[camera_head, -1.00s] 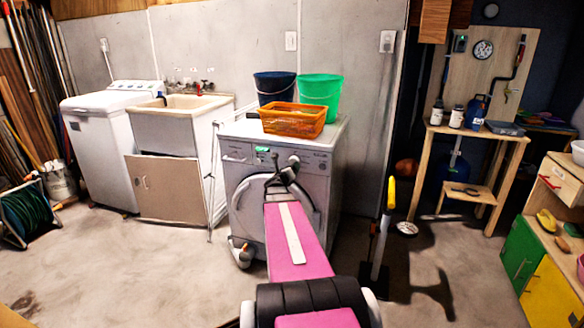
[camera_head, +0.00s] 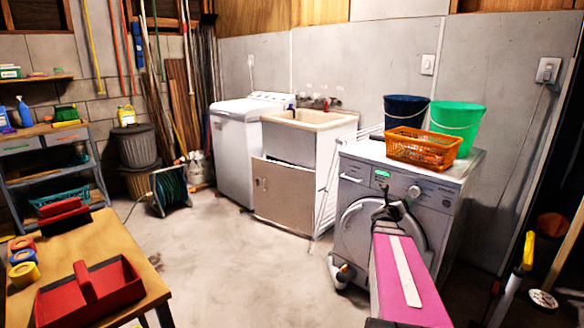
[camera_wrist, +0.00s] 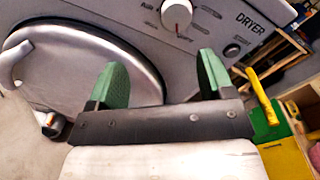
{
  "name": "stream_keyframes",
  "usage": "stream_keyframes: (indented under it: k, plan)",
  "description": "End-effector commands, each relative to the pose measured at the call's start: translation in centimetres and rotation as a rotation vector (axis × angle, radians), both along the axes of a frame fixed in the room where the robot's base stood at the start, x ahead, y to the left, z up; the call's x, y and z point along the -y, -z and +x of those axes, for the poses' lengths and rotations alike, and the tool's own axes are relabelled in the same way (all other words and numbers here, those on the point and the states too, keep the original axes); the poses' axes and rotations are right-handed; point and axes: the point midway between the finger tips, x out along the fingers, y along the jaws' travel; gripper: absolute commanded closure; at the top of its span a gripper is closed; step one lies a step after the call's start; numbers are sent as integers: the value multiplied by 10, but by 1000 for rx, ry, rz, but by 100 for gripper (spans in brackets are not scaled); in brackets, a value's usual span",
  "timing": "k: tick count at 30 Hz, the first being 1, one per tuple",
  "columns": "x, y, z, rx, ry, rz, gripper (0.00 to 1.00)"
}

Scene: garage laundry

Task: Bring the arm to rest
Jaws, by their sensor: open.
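My gripper (camera_wrist: 160,82) is open and empty in the wrist view, its two green-padded fingers apart. It is close in front of the dryer (camera_wrist: 110,25), whose round door (camera_wrist: 85,70) is shut and whose knob lies beyond the fingers. In the head view my pink arm reaches forward to the front of the dryer (camera_head: 352,205). My gripper is small and dark there, before the dryer's door, so its fingers are hard to make out.
An orange basket (camera_head: 422,148), a blue bucket (camera_head: 405,113) and a green bucket (camera_head: 462,121) stand on the dryer. A wooden table (camera_head: 130,258) with a red tool caddy (camera_head: 92,296) is at front left. A yellow-handled tool (camera_head: 528,250) stands at right. The floor between is clear.

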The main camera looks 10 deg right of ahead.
Motion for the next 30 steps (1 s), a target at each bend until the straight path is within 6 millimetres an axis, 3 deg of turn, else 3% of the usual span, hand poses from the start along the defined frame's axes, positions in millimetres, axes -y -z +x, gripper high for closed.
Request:
stream_keyframes:
  k: [5, 8, 14, 18, 21, 24, 30]
  plan:
    - [-66, 15, 21, -245, -263, -178, 25]
    - [-116, 32, 28, -427, -464, -335, 25]
    - [-220, 78, 14, -796, -913, -725, 25]
    - [-279, 115, -21, -1029, -1243, -1021, 25]
    - [-310, 139, -55, -1175, -1489, -1233, 25]
    - [-331, 158, -94, -1296, -1737, -1428, 25]
    - [-345, 174, -157, -1441, -2144, -1690, 25]
